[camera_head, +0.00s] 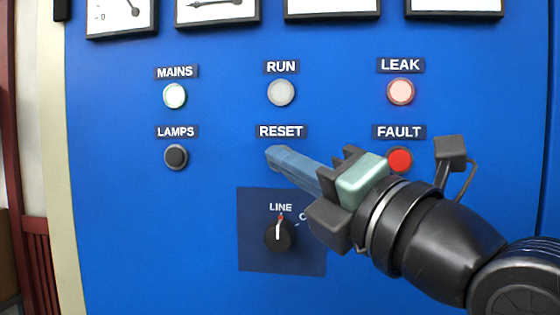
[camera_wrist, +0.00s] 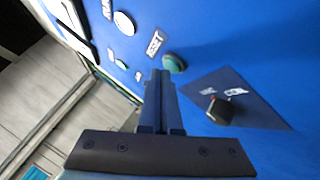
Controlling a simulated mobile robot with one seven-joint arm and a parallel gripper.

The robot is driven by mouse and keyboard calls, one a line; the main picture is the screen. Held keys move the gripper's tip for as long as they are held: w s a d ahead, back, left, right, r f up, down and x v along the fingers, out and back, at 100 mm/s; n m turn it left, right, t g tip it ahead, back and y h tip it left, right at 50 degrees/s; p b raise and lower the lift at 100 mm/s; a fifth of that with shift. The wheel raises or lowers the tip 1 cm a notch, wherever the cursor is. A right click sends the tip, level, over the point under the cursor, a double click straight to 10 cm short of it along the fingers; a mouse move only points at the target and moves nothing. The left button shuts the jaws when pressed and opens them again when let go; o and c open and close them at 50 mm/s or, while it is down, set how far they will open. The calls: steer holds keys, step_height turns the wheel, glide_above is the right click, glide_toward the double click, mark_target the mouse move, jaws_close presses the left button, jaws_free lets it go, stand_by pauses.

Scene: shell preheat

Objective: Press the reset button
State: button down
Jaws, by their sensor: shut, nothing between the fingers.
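The RESET label (camera_head: 281,131) is in the middle of the blue panel in the head view. The button under it is hidden there behind my fingers. In the wrist view, the round green reset button (camera_wrist: 175,64) shows near the RESET label (camera_wrist: 155,43), just beyond and slightly right of my fingertips. My gripper (camera_head: 271,153) is shut and empty, its tips pointing at the panel just below the RESET label. It also shows in the wrist view (camera_wrist: 160,75). I cannot tell whether the tips touch the button.
A LINE rotary switch (camera_head: 280,235) sits below my fingers. The red FAULT lamp (camera_head: 399,160) is to the right, the black LAMPS button (camera_head: 175,157) to the left. MAINS (camera_head: 175,96), RUN (camera_head: 281,92) and LEAK (camera_head: 400,91) lamps are above. Gauges line the top.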

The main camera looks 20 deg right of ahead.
steer(key=shift+w+d, duration=0.25)
steer(key=shift+w, duration=0.1)
stand_by(0.7)
steer(key=shift+s+b, duration=0.1)
steer(key=shift+b, duration=0.2)
steer(key=shift+s+a+b, duration=0.4)
steer(key=shift+s+a, duration=0.05)
steer(key=shift+s, duration=0.15)
steer(key=shift+s, duration=0.1)
steer(key=s+a, duration=0.1)
steer(key=s, duration=0.1)
steer(key=s+a+b, duration=0.1)
steer(key=s, duration=0.1)
steer(key=shift+a, duration=0.4)
stand_by(0.6)
